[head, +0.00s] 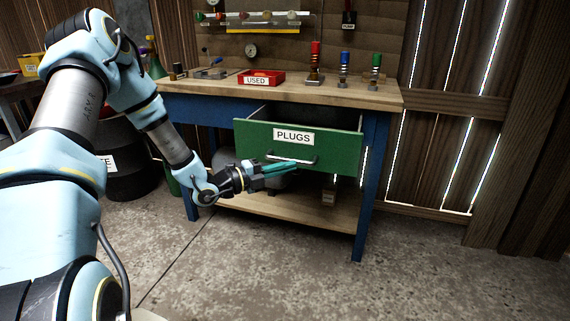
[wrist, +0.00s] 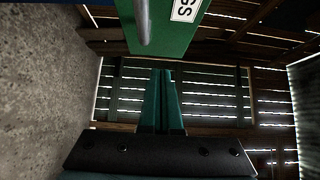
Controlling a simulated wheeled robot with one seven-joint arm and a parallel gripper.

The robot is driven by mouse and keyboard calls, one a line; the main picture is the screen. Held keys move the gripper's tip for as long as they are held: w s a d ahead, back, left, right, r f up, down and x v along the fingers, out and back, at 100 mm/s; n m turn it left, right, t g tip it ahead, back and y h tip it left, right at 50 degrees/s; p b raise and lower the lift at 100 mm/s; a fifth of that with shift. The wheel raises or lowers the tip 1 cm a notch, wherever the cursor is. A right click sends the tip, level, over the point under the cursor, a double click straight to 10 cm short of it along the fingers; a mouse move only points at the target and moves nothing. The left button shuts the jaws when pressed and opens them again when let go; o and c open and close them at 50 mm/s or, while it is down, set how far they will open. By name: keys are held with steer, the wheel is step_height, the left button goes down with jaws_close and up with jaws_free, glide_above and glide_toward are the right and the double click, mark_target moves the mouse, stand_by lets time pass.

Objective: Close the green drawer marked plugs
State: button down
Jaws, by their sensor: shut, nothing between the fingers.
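The green drawer (head: 342,143) marked PLUGS is pulled out from under the bench top in the head view, and its inside shows dark behind the front. Its handle (head: 293,160) is a bar low on the front. My gripper (head: 308,164) is shut and empty, its fingers pointing right, in front of the drawer's lower edge near the handle. I cannot tell whether it touches the handle. In the wrist view the shut fingers (wrist: 163,75) point up the picture, with the drawer front (wrist: 178,32) and part of its label above, and the handle (wrist: 142,20) left of the fingertips.
The blue workbench (head: 384,97) carries a red USED tray (head: 261,78) and red, blue and green-topped fittings (head: 344,70). A lower wooden shelf (head: 320,212) lies beneath the drawer. A black barrel (head: 127,165) stands at left. The concrete floor (head: 300,280) in front is clear.

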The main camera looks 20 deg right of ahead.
steer(key=p, duration=0.1)
glide_toward(327, 151)
steer(key=s+d, duration=0.3)
steer(key=shift+d+r, duration=0.1)
steer(key=shift+w+d, duration=1.15)
steer(key=shift+w, duration=0.05)
steer(key=shift+w+d, duration=0.25)
steer(key=shift+w+d, duration=0.1)
